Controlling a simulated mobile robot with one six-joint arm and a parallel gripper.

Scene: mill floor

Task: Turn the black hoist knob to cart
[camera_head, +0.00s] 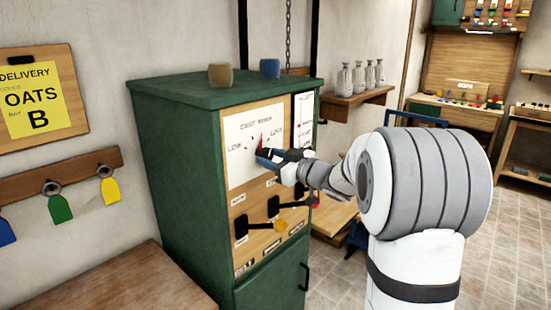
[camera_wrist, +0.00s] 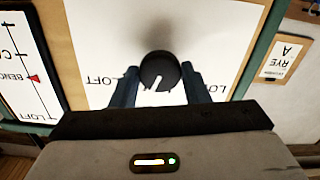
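The black hoist knob (camera_wrist: 160,70) is round, with a white pointer line on its face, and sits on a white sheet (camera_wrist: 100,40). In the wrist view the line slants down and slightly left. My gripper (camera_wrist: 160,82) has one blue finger on each side of the knob, close against it with no clear gap. In the head view my gripper (camera_head: 268,158) is at the front of the green cabinet (camera_head: 180,180) and hides the knob. A scale strip (camera_wrist: 25,70) beside it, also in the head view (camera_head: 303,120), has a red marker by the word BENCH.
Below my gripper, black levers stick out of the panel, one with a yellow knob (camera_head: 281,225) and one with a red knob (camera_head: 314,202). Two small blocks, brown (camera_head: 220,75) and blue (camera_head: 270,68), stand on the cabinet top. A wooden bench (camera_head: 120,285) is at the lower left.

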